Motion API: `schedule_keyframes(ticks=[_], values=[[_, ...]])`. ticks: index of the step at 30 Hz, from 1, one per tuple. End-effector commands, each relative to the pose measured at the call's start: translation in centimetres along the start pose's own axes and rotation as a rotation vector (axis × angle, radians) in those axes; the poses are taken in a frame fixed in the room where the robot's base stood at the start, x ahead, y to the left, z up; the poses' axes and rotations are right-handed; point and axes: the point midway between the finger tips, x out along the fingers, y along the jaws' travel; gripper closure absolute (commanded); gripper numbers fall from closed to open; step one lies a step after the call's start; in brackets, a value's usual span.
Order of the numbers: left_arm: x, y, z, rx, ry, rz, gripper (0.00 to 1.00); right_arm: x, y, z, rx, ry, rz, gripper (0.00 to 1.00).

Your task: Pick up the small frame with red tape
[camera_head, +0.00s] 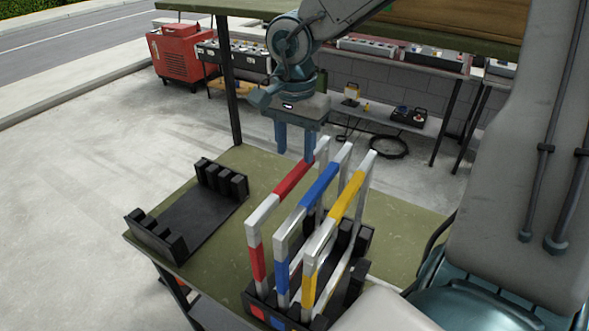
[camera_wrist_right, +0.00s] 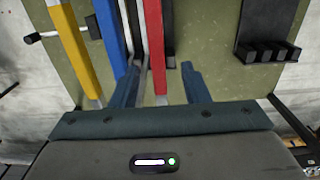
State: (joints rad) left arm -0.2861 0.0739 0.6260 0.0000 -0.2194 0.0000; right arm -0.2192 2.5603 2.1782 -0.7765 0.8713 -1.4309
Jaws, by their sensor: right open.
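The frame with red tape (camera_head: 294,177) stands upright in a black rack (camera_head: 363,238), leftmost of three frames in the head view. Beside it are a blue-taped frame (camera_head: 321,184) and a yellow-taped frame (camera_head: 347,194). My right gripper (camera_head: 296,156) is open and points down by the far end of the red-taped frame's top bar. In the right wrist view the red-taped bar (camera_wrist_right: 154,40) shows between the open fingers (camera_wrist_right: 160,68). The left finger overlaps the gap between red and blue. Contact cannot be told. My left gripper is not in view.
An empty black rack (camera_head: 192,218) lies on the left of the green table (camera_head: 262,163). A dark table post (camera_head: 228,90) rises at the back. A red machine (camera_head: 182,55) and shelves with equipment stand beyond. The table between the empty rack and the frames is clear.

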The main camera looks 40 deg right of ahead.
Motion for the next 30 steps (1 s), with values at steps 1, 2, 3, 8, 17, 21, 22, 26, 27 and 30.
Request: schedule_keyframes(ticks=[1,2,3,8,17,21,22,26,27,30], values=[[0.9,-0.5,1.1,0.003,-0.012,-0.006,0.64,1.0,0.0,0.0,0.0,0.0,0.0,0.58],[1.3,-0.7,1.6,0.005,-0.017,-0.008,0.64,1.4,0.0,0.0,0.0,0.0,0.0,0.58],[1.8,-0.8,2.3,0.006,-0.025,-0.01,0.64,1.9,0.0,0.0,0.0,0.0,0.0,0.58],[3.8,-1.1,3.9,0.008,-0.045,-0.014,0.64,4.1,0.0,0.0,0.0,0.0,0.0,0.58],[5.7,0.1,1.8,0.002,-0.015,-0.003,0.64,6.0,0.0,0.1,0.0,0.0,0.0,0.58],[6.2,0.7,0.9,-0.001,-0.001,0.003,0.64,7.8,0.2,0.2,0.0,-0.003,0.005,0.58],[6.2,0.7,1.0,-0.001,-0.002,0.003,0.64,8.2,0.2,0.3,-0.001,-0.003,0.004,0.58],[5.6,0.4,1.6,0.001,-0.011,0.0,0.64,9.5,0.1,0.2,0.0,-0.001,0.004,0.58],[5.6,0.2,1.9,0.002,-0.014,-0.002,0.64,9.8,0.1,0.2,0.0,-0.001,0.002,0.58],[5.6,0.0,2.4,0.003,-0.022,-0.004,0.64,10.1,0.1,0.2,0.001,-0.001,0.0,0.58]])
